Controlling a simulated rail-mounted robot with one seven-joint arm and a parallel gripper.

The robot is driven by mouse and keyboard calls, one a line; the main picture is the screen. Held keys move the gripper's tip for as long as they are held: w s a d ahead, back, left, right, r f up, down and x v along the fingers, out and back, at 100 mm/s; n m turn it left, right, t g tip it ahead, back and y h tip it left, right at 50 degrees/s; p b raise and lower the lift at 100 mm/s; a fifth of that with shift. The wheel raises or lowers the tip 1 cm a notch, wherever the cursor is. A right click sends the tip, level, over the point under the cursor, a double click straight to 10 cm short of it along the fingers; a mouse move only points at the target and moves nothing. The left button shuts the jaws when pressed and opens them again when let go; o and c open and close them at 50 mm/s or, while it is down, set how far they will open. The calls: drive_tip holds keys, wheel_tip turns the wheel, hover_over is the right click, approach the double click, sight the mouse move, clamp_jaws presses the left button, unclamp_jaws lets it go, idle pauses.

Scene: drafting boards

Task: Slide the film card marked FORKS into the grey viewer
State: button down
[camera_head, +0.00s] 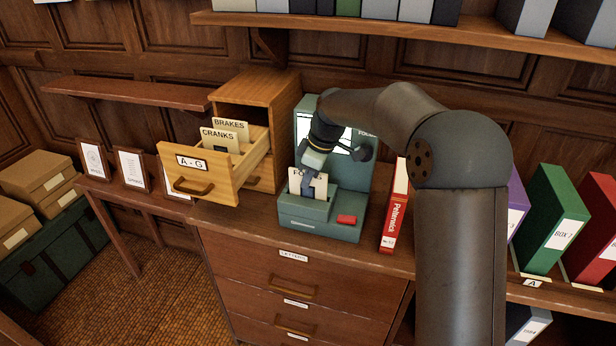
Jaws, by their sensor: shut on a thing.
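A cream film card (318,191) stands upright at the front of the grey-green viewer (327,229). Only the start of its marking, "FO", shows; my gripper covers the rest. My gripper (308,186) is shut on this card from above. The card's lower edge is at the viewer's front block; I cannot tell how deep it sits in a slot. The viewer's lit screen (304,127) is partly hidden behind my wrist. A red button (347,219) is on the viewer's base, right of the card.
Left of the viewer, a wooden drawer (207,182) marked A-G is pulled out, holding BRAKES (231,127) and CRANKS (219,139) cards. A red book (394,209) stands close on the right. A shelf (430,32) with binders runs above.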

drive_tip(key=shift+f+b, duration=0.35)
drive_tip(key=shift+f, duration=0.25)
drive_tip(key=c, duration=1.5)
unclamp_jaws()
drive_tip(key=shift+r, duration=0.1)
drive_tip(key=v, duration=1.7)
drive_tip(key=shift+d+b, duration=0.2)
drive_tip(key=shift+b, duration=0.1)
drive_tip(key=shift+s, duration=0.15)
drive_tip(key=s+d+f+m+h, duration=0.1)
drive_tip(key=s+d+f+m, duration=0.3)
drive_tip(key=s, duration=0.7)
drive_tip(key=s+d+f+m+h, duration=0.1)
drive_tip(key=s+d+f+m, duration=0.3)
drive_tip(key=s, duration=0.7)
drive_tip(key=s+d+f+m+h, duration=0.1)
drive_tip(key=s+d+f+m, duration=0.3)
drive_tip(key=s+f, duration=0.7)
drive_tip(key=s+m, duration=0.1)
drive_tip(key=m, duration=0.1)
drive_tip(key=shift+d+m, duration=0.2)
drive_tip(key=shift+m, duration=0.2)
